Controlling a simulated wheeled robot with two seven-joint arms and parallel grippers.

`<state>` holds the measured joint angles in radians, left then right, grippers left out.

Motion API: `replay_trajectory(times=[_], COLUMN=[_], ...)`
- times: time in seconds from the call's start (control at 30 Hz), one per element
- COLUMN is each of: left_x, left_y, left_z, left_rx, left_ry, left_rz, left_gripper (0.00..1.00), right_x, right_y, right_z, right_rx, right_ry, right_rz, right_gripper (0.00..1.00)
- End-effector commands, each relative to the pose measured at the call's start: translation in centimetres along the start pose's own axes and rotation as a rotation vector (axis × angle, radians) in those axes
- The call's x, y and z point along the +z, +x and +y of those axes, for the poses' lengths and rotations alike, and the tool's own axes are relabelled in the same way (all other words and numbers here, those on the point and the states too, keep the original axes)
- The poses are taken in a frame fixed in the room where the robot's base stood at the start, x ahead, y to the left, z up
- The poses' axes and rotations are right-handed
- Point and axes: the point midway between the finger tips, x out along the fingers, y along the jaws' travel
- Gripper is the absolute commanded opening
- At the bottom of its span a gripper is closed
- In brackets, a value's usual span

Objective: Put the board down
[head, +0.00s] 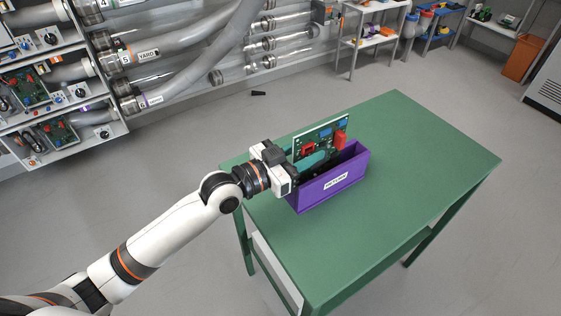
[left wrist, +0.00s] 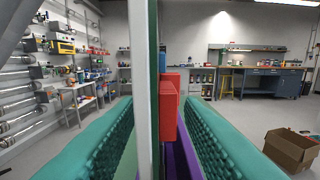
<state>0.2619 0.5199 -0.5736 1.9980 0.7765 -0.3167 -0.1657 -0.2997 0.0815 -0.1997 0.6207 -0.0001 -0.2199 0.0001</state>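The green circuit board (head: 322,136), with red and blue parts, stands upright in the purple box labelled RETURN (head: 333,184) on the green table; its lower part is hidden by the box and gripper. My left gripper (head: 316,163) is at the board's near-left edge, over the box. In the left wrist view, the board (left wrist: 146,90) shows edge-on between the teal fingers (left wrist: 158,130), with gaps visible beside it, so the gripper looks open around it. Part of the purple box (left wrist: 185,158) shows below. My right gripper is not in view.
The green table (head: 420,150) is otherwise clear. A wall of tubes (head: 180,80) and racks with boards (head: 45,100) stand at the left. Shelves (head: 370,38) stand at the back. An open cardboard box (left wrist: 291,150) is on the floor in the left wrist view.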

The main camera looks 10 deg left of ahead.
Motion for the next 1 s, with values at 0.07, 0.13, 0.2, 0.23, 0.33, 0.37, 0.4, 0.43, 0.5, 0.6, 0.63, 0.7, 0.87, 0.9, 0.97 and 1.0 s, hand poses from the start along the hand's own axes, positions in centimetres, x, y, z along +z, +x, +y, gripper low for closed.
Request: replay_trajectory(times=[0.07,0.13,0.2,0.23,0.33,0.37,0.4,0.43,0.5,0.6,0.63,0.7,0.87,0.9,0.97,1.0], left_x=[-0.3,-0.3,-0.3,-0.3,-0.3,-0.2,-0.2,-0.2,-0.1,0.0,0.0,0.0,0.0,0.0,0.0,0.0], left_y=[-1.9,-3.5,-5.0,-5.7,-7.5,-7.9,-8.4,-8.7,-9.3,-9.7,-9.7,-9.7,-9.7,-9.7,-9.7,-9.7], left_z=[0.0,0.0,0.0,0.0,0.0,0.0,0.0,0.0,0.0,0.0,0.0,0.0,0.0,0.0,0.0,0.0], left_rx=[0.000,0.000,0.000,0.000,-0.001,0.000,0.001,0.000,-0.001,-0.001,-0.001,-0.001,-0.001,-0.001,-0.001,-0.001], left_ry=[0.002,0.004,0.003,0.003,0.002,0.000,0.001,0.001,0.001,0.000,0.000,0.000,0.000,0.000,0.000,0.000], left_rz=[0.004,0.004,0.005,0.005,0.005,0.003,0.003,0.003,0.001,0.000,0.000,0.000,-0.001,-0.001,-0.001,-0.001], left_gripper=[0.34,0.34,0.34,0.34,0.34,0.34,0.34,0.34,0.34,0.34,0.34,0.34,0.34,0.34,0.34,0.34], right_x=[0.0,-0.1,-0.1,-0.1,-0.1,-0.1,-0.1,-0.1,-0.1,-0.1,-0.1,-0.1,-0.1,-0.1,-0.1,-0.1], right_y=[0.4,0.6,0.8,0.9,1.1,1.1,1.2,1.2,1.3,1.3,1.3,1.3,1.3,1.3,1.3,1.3], right_z=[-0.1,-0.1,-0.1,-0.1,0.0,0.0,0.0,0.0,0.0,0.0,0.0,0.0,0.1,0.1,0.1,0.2], right_rx=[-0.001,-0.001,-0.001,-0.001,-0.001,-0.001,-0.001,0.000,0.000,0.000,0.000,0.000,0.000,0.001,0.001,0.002], right_ry=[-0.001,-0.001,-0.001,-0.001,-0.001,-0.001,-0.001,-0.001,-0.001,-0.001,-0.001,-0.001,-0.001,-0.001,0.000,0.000], right_rz=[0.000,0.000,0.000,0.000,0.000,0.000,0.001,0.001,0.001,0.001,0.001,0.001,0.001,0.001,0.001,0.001], right_gripper=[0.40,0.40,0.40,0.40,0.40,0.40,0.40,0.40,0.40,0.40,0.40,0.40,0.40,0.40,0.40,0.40])
